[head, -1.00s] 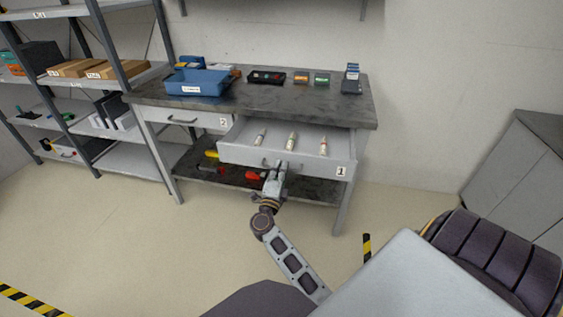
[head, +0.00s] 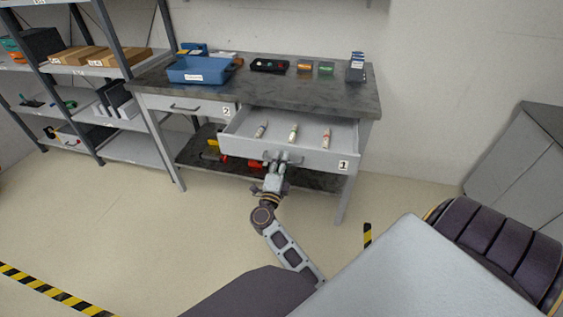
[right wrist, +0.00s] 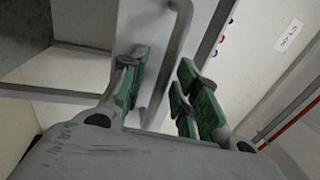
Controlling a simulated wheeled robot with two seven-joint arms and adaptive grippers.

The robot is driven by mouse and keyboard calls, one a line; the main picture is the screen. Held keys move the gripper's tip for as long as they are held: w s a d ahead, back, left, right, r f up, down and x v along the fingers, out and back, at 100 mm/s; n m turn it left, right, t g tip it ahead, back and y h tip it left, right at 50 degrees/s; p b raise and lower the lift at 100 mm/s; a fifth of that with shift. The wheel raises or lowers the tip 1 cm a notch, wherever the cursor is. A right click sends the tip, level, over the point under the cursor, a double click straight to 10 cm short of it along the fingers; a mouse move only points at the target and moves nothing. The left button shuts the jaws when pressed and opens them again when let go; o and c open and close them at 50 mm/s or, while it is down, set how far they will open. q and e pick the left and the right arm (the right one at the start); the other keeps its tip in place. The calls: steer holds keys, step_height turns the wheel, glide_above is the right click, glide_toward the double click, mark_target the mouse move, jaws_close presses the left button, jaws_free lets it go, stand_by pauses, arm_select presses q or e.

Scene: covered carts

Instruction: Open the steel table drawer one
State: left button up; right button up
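The steel table (head: 350,94) stands against the wall. Its drawer one (head: 310,161), labelled 1, is pulled out and tilts nowhere that I can see; several small tubes (head: 293,133) lie in it. My right gripper (head: 281,161) is at the drawer's bar handle (head: 298,157). In the right wrist view, the handle (right wrist: 174,58) runs between the green-padded fingers of the right gripper (right wrist: 166,84). The fingers are apart, with visible gaps beside the bar. My left gripper is not in view.
Drawer two (head: 186,108) is shut at the left. A blue bin (head: 199,75) and small items stand on the tabletop. A shelf rack (head: 135,149) is at the left and a grey cabinet (head: 520,165) at the right. The floor before the table is clear.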

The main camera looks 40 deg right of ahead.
steer(key=v, duration=0.8)
steer(key=shift+a+f, duration=0.25)
steer(key=shift+f, duration=0.05)
stand_by(0.4)
stand_by(0.3)
steer(key=shift+r+x, duration=0.15)
steer(key=shift+x, duration=1.9)
steer(key=shift+r+x, duration=0.15)
steer(key=shift+x, duration=1.95)
steer(key=shift+s, duration=0.15)
steer(key=shift+s+d, duration=0.15)
